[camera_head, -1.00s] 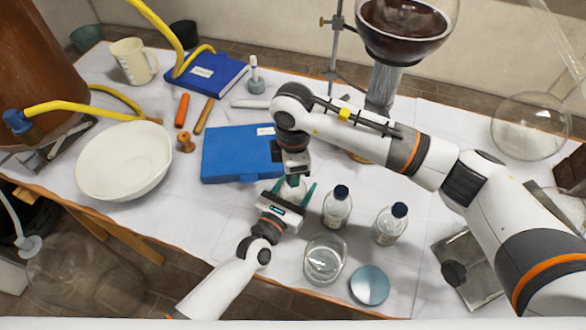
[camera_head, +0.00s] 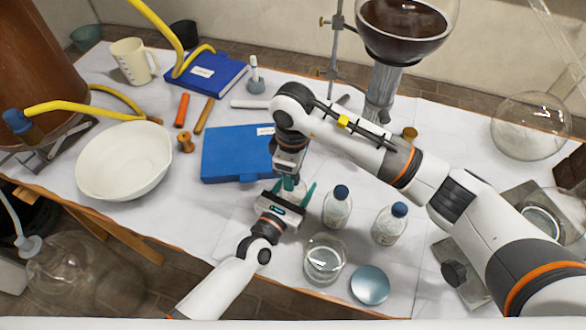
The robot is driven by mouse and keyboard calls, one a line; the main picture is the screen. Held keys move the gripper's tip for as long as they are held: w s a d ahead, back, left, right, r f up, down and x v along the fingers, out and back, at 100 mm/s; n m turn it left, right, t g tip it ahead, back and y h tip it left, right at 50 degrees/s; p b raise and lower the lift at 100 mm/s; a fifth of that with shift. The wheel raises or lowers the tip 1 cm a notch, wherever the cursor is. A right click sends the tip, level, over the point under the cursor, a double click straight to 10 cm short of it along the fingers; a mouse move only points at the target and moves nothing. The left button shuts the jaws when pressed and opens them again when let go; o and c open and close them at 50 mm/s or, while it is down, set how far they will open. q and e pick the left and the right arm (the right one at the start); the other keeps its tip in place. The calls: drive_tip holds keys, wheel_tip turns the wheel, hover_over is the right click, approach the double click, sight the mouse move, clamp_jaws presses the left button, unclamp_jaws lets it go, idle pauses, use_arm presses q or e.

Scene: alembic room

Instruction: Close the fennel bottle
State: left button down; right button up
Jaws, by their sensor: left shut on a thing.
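My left gripper (camera_head: 292,190) comes up from the bottom of the view with its green fingers closed around a small bottle (camera_head: 290,187). The bottle is mostly hidden by the grippers, and I cannot read its label, so I cannot confirm that it is the fennel one. My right gripper (camera_head: 288,170) points down directly over the bottle's top. Its fingers and the bottle's mouth are hidden, so I cannot tell whether it holds a cap. Two other bottles with dark blue caps, a nearer one (camera_head: 337,210) and one further right (camera_head: 389,228), stand upright to the right.
A glass beaker (camera_head: 324,262) and a blue-grey disc (camera_head: 370,285) are near the front edge. A blue book (camera_head: 228,155) lies left of the grippers. A white bowl (camera_head: 122,165) is further left. A stand with a dark-filled flask (camera_head: 400,35) rises behind my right arm.

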drive_tip(key=shift+r, duration=2.25)
drive_tip(key=shift+c, duration=0.3)
